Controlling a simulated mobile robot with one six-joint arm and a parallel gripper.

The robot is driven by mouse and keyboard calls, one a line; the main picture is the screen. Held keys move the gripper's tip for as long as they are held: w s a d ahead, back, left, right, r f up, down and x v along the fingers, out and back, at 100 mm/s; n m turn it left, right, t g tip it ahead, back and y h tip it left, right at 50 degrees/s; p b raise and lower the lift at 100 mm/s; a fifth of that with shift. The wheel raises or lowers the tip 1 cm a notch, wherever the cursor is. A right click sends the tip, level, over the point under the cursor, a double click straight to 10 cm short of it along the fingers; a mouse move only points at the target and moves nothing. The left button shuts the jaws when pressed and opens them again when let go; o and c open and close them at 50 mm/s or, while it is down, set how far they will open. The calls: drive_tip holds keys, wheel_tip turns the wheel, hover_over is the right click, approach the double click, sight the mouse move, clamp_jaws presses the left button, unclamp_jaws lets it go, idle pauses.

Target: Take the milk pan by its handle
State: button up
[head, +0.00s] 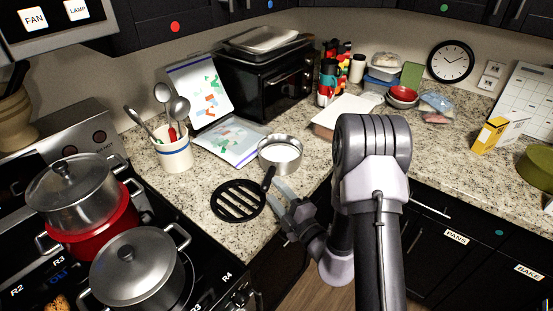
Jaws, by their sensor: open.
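The milk pan (280,152) is a small silver pan on the granite counter, left of my arm. Its short dark handle (268,178) points toward the front, down in the picture. My gripper (276,191) is open, with its grey fingers at the near end of the handle, just in front of the pan. I cannot tell whether the fingers touch the handle or stand around it. My wrist and arm cover the counter edge to the right.
A black slotted trivet (238,201) lies close left of the handle. A lidded pot (137,266) and a stacked pot (72,190) are on the stove at left.

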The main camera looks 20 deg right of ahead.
drive_tip(key=b+x, duration=0.1)
drive_tip(key=x, duration=0.7)
drive_tip(key=shift+w, duration=0.4)
drive_tip(key=shift+r, duration=0.1)
clamp_jaws()
